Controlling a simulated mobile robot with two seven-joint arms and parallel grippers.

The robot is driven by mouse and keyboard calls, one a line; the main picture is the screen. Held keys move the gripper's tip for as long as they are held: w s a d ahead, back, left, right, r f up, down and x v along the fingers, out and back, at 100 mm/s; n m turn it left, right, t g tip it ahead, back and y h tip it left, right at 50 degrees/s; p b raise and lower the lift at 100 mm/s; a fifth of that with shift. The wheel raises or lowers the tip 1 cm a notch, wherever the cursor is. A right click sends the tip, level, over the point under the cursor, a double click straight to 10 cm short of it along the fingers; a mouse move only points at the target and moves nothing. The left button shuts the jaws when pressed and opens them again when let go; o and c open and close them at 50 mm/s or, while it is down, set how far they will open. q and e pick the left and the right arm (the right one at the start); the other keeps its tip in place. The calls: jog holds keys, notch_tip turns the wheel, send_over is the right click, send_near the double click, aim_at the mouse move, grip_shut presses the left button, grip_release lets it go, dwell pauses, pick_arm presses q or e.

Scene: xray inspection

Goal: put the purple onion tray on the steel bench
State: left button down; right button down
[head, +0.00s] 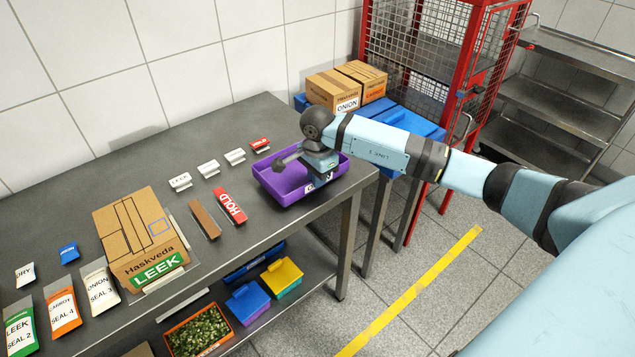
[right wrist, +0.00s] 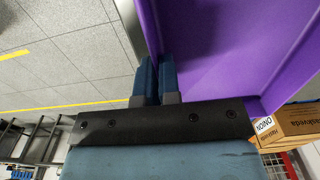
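The purple onion tray (head: 267,181) is over the right front end of the steel bench (head: 85,180), looking level. I cannot tell whether its base touches the top. Its inside is partly hidden by my right gripper (head: 322,178). In the right wrist view, the tray (right wrist: 215,60) fills the upper right, and my right gripper (right wrist: 157,80) has its two blue fingers close together with the tray's wall between them. My left gripper is not in view.
A LEEK carton (head: 135,235), a red HOLD block (head: 229,206), a brown bar (head: 204,219) and small signs lie left of the tray. Behind stand an ONION carton (head: 335,92) and a red mesh cage (head: 420,45). A green-filled crate (head: 198,335) is on the lower shelf.

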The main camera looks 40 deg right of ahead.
jog(key=shift+f, duration=0.95)
jog(key=shift+f, duration=0.1)
jog(key=c, duration=1.8)
grip_release()
jog(key=shift+f, duration=0.15)
jog(key=o, duration=0.5)
jog(key=shift+c, duration=0.2)
jog(key=shift+r, duration=0.2)
